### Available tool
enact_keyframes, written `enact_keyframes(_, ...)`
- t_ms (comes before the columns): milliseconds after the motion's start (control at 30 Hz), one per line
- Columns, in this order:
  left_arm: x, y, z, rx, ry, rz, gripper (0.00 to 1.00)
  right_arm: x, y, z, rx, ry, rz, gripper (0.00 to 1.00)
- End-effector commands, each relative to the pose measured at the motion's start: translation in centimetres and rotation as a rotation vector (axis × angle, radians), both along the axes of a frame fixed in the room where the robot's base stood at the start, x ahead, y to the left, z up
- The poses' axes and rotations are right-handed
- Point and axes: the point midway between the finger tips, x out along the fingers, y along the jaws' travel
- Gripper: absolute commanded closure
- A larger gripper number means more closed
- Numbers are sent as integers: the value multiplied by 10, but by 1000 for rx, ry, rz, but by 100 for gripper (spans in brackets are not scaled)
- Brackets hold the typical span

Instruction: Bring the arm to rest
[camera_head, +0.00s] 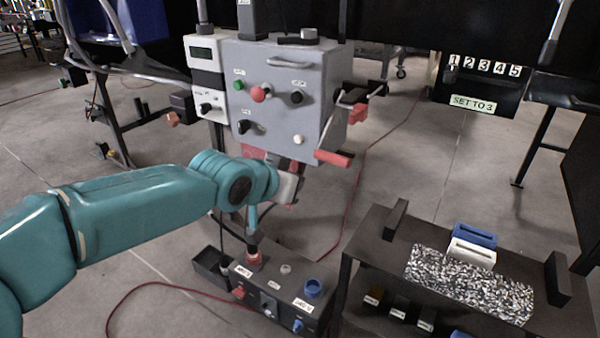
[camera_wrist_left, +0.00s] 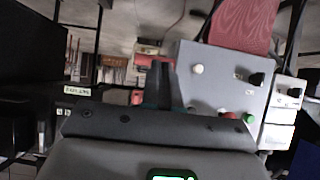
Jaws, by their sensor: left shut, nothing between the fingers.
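My teal left arm (camera_head: 150,205) reaches in from the left, its wrist in front of and just below the grey control box (camera_head: 290,80). My left gripper (camera_head: 293,170) is small and partly hidden by the wrist in the head view. In the left wrist view its dark fingers (camera_wrist_left: 163,85) are together with nothing between them. There the control box (camera_wrist_left: 215,85) appears upside down beyond the fingers; whether they touch it is unclear. My right gripper is not in view.
The box carries buttons, knobs and a red-handled crank (camera_head: 332,158). Below the arm stands a low dark box with connectors (camera_head: 275,290). A dark table (camera_head: 385,240) at right bears a speckled belt and blue and white blocks. A numbered panel (camera_head: 480,85) hangs behind. Red cables cross the floor.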

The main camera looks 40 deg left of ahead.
Motion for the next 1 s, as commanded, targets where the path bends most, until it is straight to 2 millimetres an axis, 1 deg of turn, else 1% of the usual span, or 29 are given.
enact_keyframes(533, -2, -1, 0, 1, -1, -1, 100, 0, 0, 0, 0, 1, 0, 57)
enact_keyframes(567, -1, -2, -1, -1, 2, -4, 100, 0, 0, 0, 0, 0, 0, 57)
enact_keyframes(633, 5, -7, -13, -10, 29, -19, 100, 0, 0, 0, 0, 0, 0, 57)
enact_keyframes(667, 10, -10, -23, -18, 51, -31, 100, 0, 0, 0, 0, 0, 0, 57)
enact_keyframes(767, 27, -31, -78, -58, 171, -89, 100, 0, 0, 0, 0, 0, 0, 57)
enact_keyframes(800, 31, -44, -107, -83, 235, -117, 100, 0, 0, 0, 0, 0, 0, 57)
enact_keyframes(867, 33, -66, -153, -128, 333, -159, 100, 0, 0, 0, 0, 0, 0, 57)
enact_keyframes(900, 32, -83, -184, -162, 394, -185, 100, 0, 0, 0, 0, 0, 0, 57)
enact_keyframes(967, 25, -108, -228, -212, 482, -221, 100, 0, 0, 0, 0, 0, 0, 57)
enact_keyframes(1000, 18, -125, -256, -245, 539, -242, 100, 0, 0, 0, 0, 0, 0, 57)
